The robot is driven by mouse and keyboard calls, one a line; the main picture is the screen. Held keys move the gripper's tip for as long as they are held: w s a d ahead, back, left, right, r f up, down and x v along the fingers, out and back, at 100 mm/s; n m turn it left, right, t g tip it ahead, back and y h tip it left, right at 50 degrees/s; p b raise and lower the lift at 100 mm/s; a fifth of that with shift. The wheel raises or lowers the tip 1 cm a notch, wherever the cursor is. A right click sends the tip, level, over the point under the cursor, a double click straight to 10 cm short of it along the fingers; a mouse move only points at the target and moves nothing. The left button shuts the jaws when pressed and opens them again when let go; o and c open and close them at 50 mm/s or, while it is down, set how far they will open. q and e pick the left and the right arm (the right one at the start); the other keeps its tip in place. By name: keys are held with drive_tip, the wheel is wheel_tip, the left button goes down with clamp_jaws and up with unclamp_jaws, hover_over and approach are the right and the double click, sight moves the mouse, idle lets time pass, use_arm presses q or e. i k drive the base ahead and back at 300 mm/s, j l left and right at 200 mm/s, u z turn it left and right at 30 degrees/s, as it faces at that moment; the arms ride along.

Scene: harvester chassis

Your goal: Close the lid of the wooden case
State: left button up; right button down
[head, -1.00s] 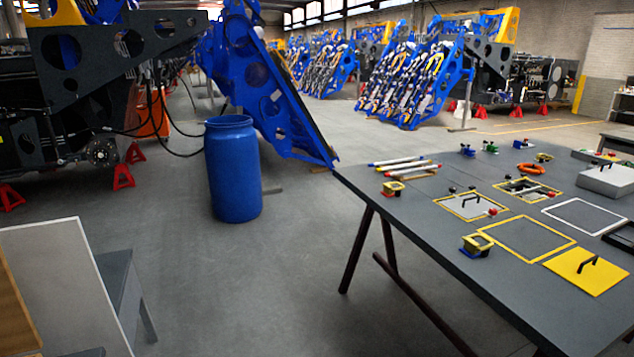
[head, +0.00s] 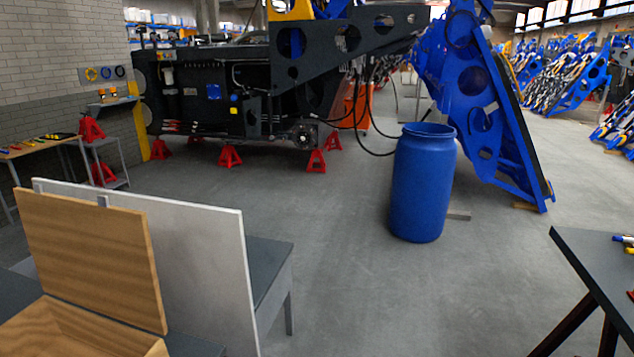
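The wooden case (head: 88,333) stands at the lower left of the head view, cut off by the bottom edge. Its lid (head: 92,258) is open and stands nearly upright at the back of the case. The part of the inside that shows looks empty. Neither of my grippers is in view.
A white panel (head: 205,255) stands right behind the lid. The case rests on a grey table (head: 270,268). A blue barrel (head: 422,185) stands on the floor at centre right. A dark table (head: 600,270) is at the right edge. Open floor lies between the tables.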

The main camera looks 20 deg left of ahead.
sight(99, 256)
drive_tip(key=i+u, duration=0.25)
drive_tip(key=u, duration=0.2)
drive_tip(key=i+l+u, duration=0.15)
drive_tip(key=i+u, duration=0.15)
drive_tip(key=u, duration=0.15)
drive_tip(key=i+l+u, duration=0.2)
drive_tip(key=u, duration=0.25)
drive_tip(key=i+l+u, duration=0.2)
drive_tip(key=u, duration=0.2)
drive_tip(key=i+l+u, duration=0.15)
drive_tip(key=u, duration=0.25)
drive_tip(key=i+l+u, duration=0.15)
drive_tip(key=l+u, duration=0.25)
